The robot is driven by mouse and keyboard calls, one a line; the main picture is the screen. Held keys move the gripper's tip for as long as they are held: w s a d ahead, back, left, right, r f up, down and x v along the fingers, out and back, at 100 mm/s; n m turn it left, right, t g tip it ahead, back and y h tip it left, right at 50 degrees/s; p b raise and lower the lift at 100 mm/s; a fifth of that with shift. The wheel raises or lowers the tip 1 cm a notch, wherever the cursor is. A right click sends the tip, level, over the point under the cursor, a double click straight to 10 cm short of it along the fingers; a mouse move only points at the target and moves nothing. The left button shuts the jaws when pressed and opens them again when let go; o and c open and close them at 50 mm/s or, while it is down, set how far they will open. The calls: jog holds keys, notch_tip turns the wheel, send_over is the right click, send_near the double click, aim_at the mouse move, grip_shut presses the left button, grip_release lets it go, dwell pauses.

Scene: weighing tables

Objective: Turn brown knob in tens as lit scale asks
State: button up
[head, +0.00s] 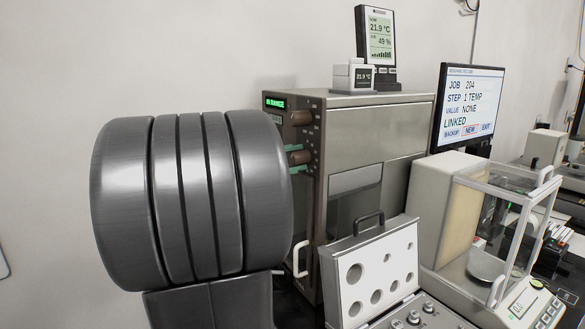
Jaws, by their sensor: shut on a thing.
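A brown cabinet (375,128) stands at the middle, with a narrow front panel that holds two brown knobs. The upper brown knob (300,118) is free, with pale marks around it. My gripper (297,158) has green fingertips, one above and one below the lower brown knob (302,158), and is shut on it. My large grey arm link hides the rest of the gripper and the panel's left side. The green display (287,102) above the knobs reads IN RANGE. The scale (515,250) at right has a lit display (523,301), too small to read surely.
A monitor (467,106) reads JOB 204, STEP 1 TEMP, VALUE NONE, LINKED. A climate display (379,35) on the cabinet shows 21.9 °C and 49 %. An open weight case (340,262) stands close in front of the cabinet.

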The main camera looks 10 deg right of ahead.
dwell(0.3)
jog(key=o, duration=1)
jog(key=v, duration=1.4)
jog(key=shift+d, duration=0.1)
dwell(0.7)
